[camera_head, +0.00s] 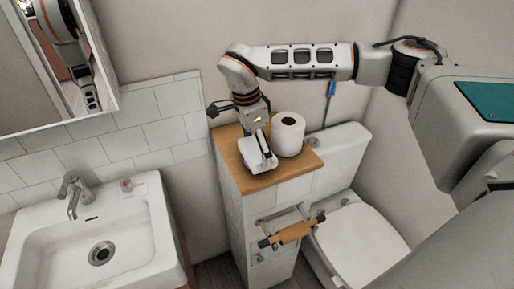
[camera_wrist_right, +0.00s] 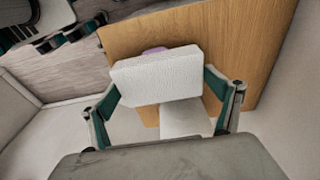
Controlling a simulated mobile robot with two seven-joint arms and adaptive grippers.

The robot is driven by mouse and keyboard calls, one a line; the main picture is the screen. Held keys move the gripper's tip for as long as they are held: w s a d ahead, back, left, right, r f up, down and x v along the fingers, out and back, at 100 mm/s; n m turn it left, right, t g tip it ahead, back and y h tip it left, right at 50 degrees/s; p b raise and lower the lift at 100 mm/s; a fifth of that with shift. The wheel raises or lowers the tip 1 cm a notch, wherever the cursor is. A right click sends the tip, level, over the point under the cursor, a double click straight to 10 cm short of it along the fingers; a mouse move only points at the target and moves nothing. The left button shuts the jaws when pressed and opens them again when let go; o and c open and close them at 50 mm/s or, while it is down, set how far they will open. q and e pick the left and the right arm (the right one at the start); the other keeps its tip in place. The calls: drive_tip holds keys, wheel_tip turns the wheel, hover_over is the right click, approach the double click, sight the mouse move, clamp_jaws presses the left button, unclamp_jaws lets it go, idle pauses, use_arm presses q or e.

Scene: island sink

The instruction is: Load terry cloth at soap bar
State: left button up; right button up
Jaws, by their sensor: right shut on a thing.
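The white terry cloth (camera_head: 257,158) is in my right gripper (camera_head: 262,146), over the wooden top of the narrow cabinet. In the right wrist view the cloth (camera_wrist_right: 157,79) is a pale, textured, folded block between the two fingers of the right gripper (camera_wrist_right: 165,108). I cannot tell whether the cloth touches the wood. A small purple thing (camera_wrist_right: 154,50), perhaps the soap bar, peeks out just beyond the cloth's far edge and is mostly hidden by it. My left gripper is not in view.
A toilet roll (camera_head: 288,134) stands upright on the wooden top (camera_head: 290,167), close beside my right gripper. A roll holder (camera_head: 292,232) sticks out from the cabinet front. The toilet (camera_head: 357,243) is to the right, the sink (camera_head: 100,235) and faucet (camera_head: 72,192) to the left.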

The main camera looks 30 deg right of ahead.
sight(257, 148)
drive_tip(key=shift+r, duration=3.5)
